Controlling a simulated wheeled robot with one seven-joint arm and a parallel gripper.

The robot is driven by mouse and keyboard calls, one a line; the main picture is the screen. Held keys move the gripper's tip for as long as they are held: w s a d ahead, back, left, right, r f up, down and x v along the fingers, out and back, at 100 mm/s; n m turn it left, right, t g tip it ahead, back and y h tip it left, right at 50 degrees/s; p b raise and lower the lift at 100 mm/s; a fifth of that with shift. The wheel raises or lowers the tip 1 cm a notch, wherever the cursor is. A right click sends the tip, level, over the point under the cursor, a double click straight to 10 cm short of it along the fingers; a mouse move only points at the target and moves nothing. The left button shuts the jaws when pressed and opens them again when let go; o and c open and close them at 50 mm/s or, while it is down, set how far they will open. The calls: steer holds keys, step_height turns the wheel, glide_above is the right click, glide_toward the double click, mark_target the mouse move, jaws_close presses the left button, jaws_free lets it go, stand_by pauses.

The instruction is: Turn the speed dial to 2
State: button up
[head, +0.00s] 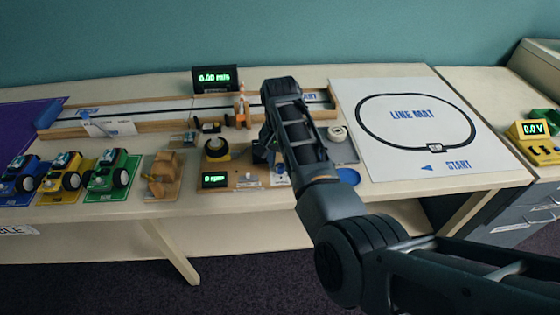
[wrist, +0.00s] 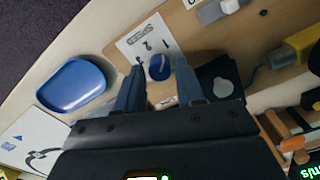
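The speed dial (wrist: 159,68) is a round blue knob on a white card (wrist: 140,45) marked SPEED with the numbers 1, 2 and 3. A pale mark shows on its top, but I cannot tell which number it points to. My gripper (wrist: 160,72) is open, with one finger on each side of the dial; I cannot tell whether they touch it. In the head view my arm mostly hides the dial and my gripper. The brown board (head: 246,181) with the dial also carries a green display (head: 214,180) reading 0 rpm.
A blue dish (wrist: 76,85) lies near the dial; it also shows in the head view (head: 348,176). The line mat (head: 410,135) lies to the right. Toy cars (head: 65,180) stand at the left, and an orange-and-white cone (head: 242,110) stands behind the board.

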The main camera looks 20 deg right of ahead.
steer(key=shift+f, duration=0.3)
jaws_close()
steer(key=shift+r+n+p, duration=0.1)
steer(key=shift+n+p, duration=0.25)
steer(key=shift+n, duration=0.05)
steer(key=n+p, duration=0.2)
steer(key=n, duration=0.1)
steer(key=shift+d+n, duration=0.1)
steer(key=shift+n, duration=0.3)
steer(key=n+p, duration=0.1)
steer(key=n, duration=0.4)
steer(key=shift+p, duration=0.35)
steer(key=shift+n, duration=0.3)
